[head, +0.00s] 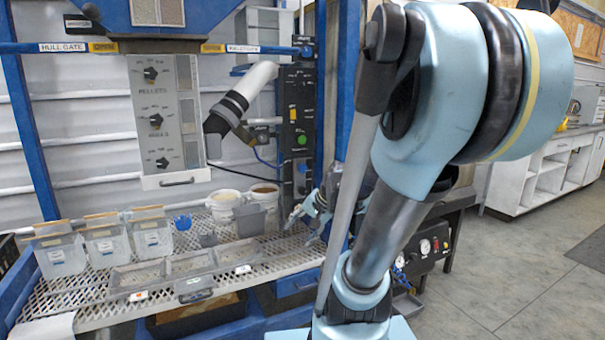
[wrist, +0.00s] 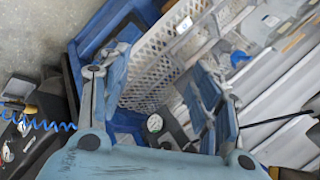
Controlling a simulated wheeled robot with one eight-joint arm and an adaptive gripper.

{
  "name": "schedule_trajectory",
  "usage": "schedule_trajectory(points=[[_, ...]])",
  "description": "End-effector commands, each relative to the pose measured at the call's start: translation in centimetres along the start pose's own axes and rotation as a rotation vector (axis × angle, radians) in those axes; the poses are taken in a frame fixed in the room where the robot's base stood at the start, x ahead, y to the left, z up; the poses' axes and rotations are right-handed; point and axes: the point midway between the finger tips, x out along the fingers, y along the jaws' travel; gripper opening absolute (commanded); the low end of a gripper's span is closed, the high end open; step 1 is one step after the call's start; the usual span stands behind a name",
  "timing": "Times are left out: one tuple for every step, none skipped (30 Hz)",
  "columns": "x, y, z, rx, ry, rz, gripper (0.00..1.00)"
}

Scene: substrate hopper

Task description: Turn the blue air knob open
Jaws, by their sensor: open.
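A dark upright panel (head: 298,130) at the back carries a green button (head: 302,140). Below the button is a small blue part (head: 302,168) that may be the air knob; it is too small to tell its shape or setting. My gripper (head: 301,228) is open and empty over the right end of the mesh bench, in front of and below the panel. In the wrist view its two fingers (wrist: 155,82) are wide apart, with nothing between them. I cannot make out a blue knob for certain in the wrist view.
The mesh bench (head: 105,312) holds clear bins (head: 60,257), grey trays (head: 137,278) and white buckets (head: 223,203). A dial box (head: 165,120) hangs above. A gauge unit (head: 430,248) stands right of the bench. A blue coiled hose (wrist: 38,122) shows in the wrist view.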

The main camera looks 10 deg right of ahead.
Motion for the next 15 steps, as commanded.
schedule_trajectory(points=[[0.4,-1.0,-1.1,0.061,0.009,-0.041,0.58],[0.6,-1.6,-1.8,0.103,0.013,-0.068,0.58],[0.9,-2.4,-2.6,0.157,0.019,-0.104,0.58],[1.0,-3.0,-3.2,0.197,0.022,-0.131,0.58],[1.2,-3.6,-3.9,0.238,0.025,-0.159,0.58],[1.4,-4.2,-4.8,0.292,0.028,-0.194,0.58],[1.6,-4.8,-5.5,0.334,0.03,-0.222,0.58],[1.7,-5.2,-6.2,0.376,0.031,-0.249,0.58],[1.9,-5.8,-7.1,0.431,0.032,-0.286,0.58],[2.0,-6.3,-7.8,0.473,0.032,-0.313,0.58],[2.1,-6.7,-8.6,0.514,0.031,-0.341,0.58],[2.2,-7.1,-9.6,0.57,0.031,-0.378,0.58],[2.3,-7.5,-10.3,0.611,0.029,-0.405,0.58],[2.4,-7.8,-11.0,0.653,0.027,-0.433,0.58],[2.4,-8.2,-12.0,0.71,0.024,-0.47,0.58]])
